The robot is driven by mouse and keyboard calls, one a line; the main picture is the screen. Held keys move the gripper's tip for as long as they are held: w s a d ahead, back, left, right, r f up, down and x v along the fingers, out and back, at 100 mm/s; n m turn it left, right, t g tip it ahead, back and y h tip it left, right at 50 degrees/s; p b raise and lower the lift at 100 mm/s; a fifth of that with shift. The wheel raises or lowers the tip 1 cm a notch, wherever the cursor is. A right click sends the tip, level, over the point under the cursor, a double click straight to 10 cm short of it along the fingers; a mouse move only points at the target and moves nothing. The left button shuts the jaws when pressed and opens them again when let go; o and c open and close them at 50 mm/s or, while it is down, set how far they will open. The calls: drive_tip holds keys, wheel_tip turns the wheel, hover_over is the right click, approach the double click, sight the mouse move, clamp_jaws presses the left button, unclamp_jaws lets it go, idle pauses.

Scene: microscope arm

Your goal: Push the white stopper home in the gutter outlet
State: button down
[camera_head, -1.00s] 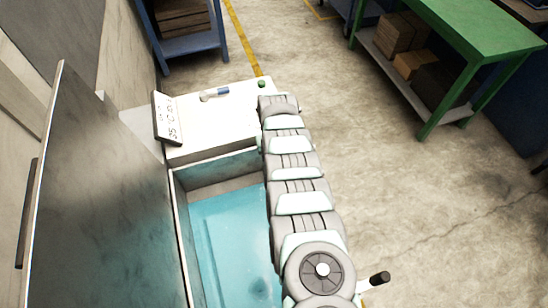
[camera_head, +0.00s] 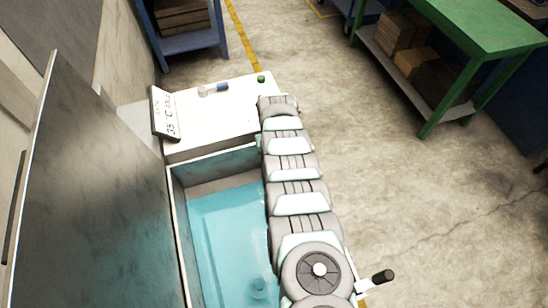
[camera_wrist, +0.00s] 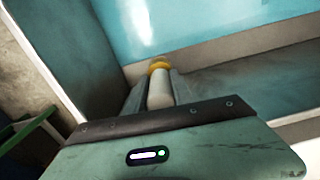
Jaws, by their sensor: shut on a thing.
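In the wrist view my gripper (camera_wrist: 159,85) is shut on the white stopper (camera_wrist: 159,93), a pale cylinder between the two grey fingers. A yellow-orange ring (camera_wrist: 159,65) shows at its far end; I cannot tell whether it belongs to the stopper or to the outlet. The fingers reach over the grey gutter (camera_wrist: 250,75), beside the beige ledge (camera_wrist: 235,45) that edges the blue water. The outlet itself cannot be made out, and contact there is hidden. In the head view my arm hides the gripper and the stopper.
The water tank (camera_head: 220,235) has a raised wall (camera_wrist: 70,50) close to the fingers. A white bench top (camera_head: 235,105) carries a tilted display (camera_head: 164,113), a small blue-and-white item (camera_head: 215,89) and a green knob (camera_head: 261,79). Open floor lies to the right.

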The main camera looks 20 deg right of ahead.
drive_tip(key=shift+f, duration=0.3)
drive_tip(key=c, duration=1)
unclamp_jaws()
drive_tip(key=shift+r, duration=0.1)
drive_tip(key=shift+c, duration=0.2)
drive_tip(key=shift+r, duration=0.1)
wheel_tip(320, 180, up, 4)
drive_tip(key=p, duration=0.2)
drive_tip(key=shift+d+p, duration=0.15)
drive_tip(key=shift+p, duration=0.15)
drive_tip(key=shift+w+r, duration=0.1)
drive_tip(key=shift+r, duration=3.2)
